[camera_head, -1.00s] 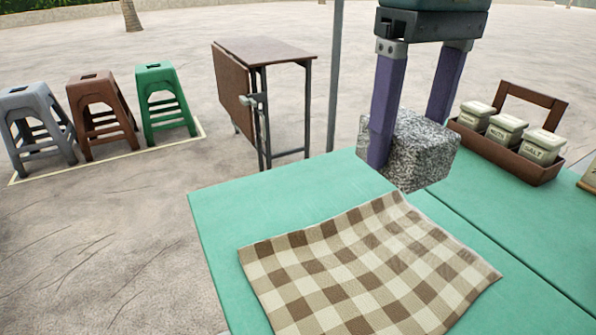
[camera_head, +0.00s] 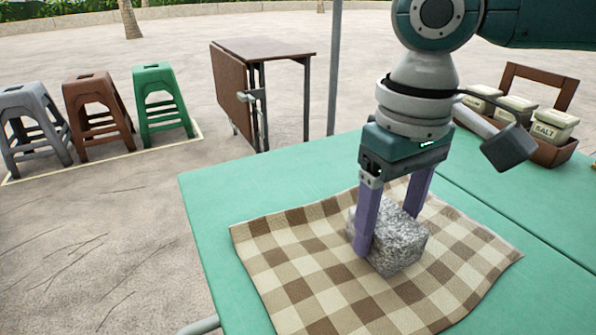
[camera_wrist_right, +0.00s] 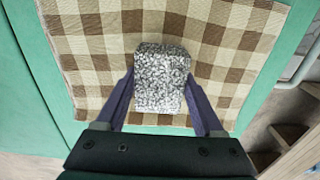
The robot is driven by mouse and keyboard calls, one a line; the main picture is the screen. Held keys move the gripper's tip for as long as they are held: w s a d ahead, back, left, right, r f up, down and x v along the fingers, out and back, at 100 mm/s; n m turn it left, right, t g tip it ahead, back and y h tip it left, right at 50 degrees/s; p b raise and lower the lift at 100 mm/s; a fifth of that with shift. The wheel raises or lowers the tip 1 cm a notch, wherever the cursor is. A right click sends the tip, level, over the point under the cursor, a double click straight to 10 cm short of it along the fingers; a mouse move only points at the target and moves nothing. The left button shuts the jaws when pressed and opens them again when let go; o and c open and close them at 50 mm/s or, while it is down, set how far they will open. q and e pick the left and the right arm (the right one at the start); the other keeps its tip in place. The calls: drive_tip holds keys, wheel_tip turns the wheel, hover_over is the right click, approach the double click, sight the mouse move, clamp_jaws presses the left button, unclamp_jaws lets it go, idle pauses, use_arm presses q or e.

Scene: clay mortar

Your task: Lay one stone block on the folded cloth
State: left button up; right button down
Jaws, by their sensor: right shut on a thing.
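The grey speckled stone block (camera_head: 401,246) is over the middle of the brown-and-cream checked cloth (camera_head: 290,262) on the green table. My right gripper (camera_head: 392,232) is shut on the block, with one purple finger on each side. The block also shows between the fingers of the right gripper (camera_wrist_right: 160,100) in the right wrist view, with the cloth (camera_wrist_right: 90,45) around it. The block's underside is hidden, so I cannot tell for certain whether it touches the cloth. My left gripper is not in view.
A brown wooden caddy (camera_head: 560,150) with white lidded jars, one marked SALT, stands at the table's back right. The green tabletop (camera_head: 215,200) is bare left of the cloth. Grey, brown and green stools (camera_head: 160,105) and a folding table (camera_head: 262,60) stand beyond on the ground.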

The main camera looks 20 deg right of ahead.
drive_tip(key=shift+f, duration=0.2)
drive_tip(key=shift+f, duration=0.35)
unclamp_jaws()
drive_tip(key=shift+r, duration=0.1)
